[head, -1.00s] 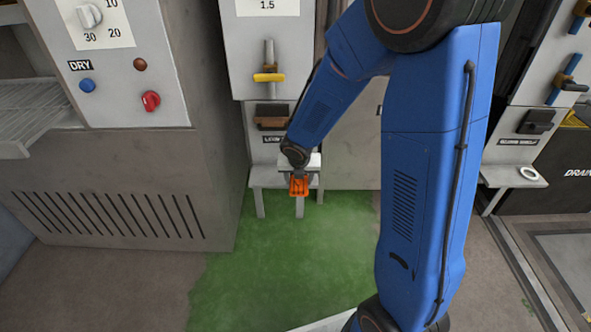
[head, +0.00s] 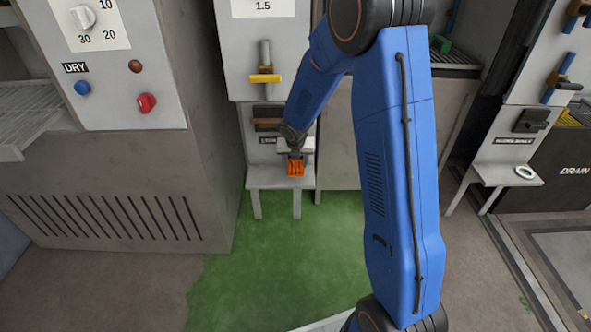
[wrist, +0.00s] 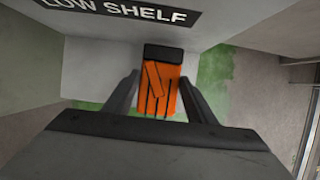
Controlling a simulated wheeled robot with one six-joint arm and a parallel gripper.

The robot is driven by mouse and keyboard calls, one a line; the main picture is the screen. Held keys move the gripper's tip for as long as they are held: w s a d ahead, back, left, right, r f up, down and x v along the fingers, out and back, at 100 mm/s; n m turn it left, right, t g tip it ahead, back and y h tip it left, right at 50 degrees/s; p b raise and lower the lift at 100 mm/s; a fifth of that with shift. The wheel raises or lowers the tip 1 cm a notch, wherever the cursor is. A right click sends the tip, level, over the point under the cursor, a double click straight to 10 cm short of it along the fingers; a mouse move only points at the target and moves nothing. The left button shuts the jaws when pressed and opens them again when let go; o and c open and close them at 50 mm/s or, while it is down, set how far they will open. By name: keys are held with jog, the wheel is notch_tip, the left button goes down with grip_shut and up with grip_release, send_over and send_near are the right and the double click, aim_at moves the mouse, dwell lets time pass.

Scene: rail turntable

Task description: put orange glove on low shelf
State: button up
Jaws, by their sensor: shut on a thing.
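The orange glove (head: 295,169) with a dark cuff is in my gripper (head: 294,158), in front of the small grey low shelf (head: 265,178). In the wrist view the glove (wrist: 158,88) lies between the two fingers of my gripper (wrist: 158,92), which are shut on it. The low shelf's pale surface (wrist: 105,62) spreads under and left of the glove there, below a LOW SHELF label (wrist: 120,10). I cannot tell whether the glove touches the shelf. My wrist hides part of the shelf's back.
A yellow-handled lever (head: 265,78) is on the panel above the shelf. A grey cabinet with a red knob (head: 147,103) stands at the left. A second small shelf (head: 500,176) with a white ring (head: 525,172) is at the right. Green floor (head: 280,260) lies clear in front.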

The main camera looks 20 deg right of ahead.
aim_at(295, 166)
jog(key=shift+f, duration=1.55)
jog(key=shift+w+f, duration=0.2)
jog(key=shift+f, duration=0.25)
jog(key=o, duration=1.1)
jog(key=shift+f, duration=0.1)
jog(key=shift+c, duration=0.2)
